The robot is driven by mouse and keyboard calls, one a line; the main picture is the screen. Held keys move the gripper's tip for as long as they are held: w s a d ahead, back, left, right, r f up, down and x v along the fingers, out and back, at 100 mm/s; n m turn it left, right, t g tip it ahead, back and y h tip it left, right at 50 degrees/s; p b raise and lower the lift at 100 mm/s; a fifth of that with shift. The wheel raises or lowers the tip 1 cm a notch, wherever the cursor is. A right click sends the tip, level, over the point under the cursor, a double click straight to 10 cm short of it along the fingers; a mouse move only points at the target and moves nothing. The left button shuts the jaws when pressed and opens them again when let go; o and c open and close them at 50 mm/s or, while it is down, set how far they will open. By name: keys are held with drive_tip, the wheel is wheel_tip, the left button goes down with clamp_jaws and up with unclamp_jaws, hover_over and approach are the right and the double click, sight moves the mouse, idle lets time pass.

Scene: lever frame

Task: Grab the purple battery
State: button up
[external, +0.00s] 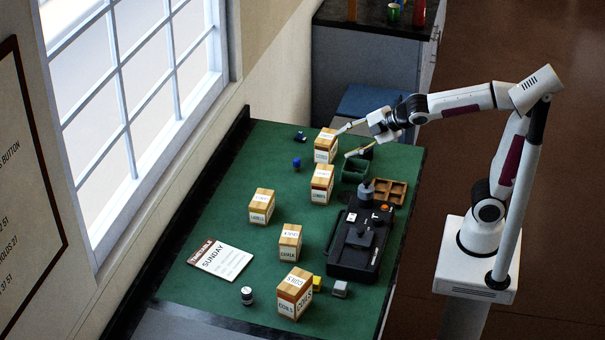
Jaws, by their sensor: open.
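I cannot make out a purple battery in the external view. A small blue upright piece (297,163) stands on the green tabletop (215,215) toward the back, and a small dark blue item (300,137) lies behind it. Both are too small to identify. My gripper (343,144) is open, fingers spread and pointing left, above the back right part of the table. One fingertip shows near the top of the rearmost labelled box (325,146). I see nothing between the fingers.
Several labelled boxes, such as the front one (294,293), stand across the table. A black device with a lever (357,240), a wooden divided tray (386,193) and a dark green bin (355,169) occupy the right side. A paper notice (220,259) lies at front left.

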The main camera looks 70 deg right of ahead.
drive_tip(key=w+a+r+n+t+y, duration=0.1)
drive_tip(key=w+a+n+t+y, duration=0.1)
drive_tip(key=w+a+n, duration=0.85)
drive_tip(key=n+g+y, duration=0.7)
drive_tip(key=n+y, duration=0.4)
drive_tip(key=n, duration=1.5)
hover_over(246, 292)
drive_tip(key=s+d, duration=0.1)
drive_tip(key=d, duration=0.2)
wheel_tip(246, 292, down, 19)
drive_tip(key=shift+f, duration=0.1)
drive_tip(key=shift+f, duration=0.1)
drive_tip(key=shift+f, duration=1.65)
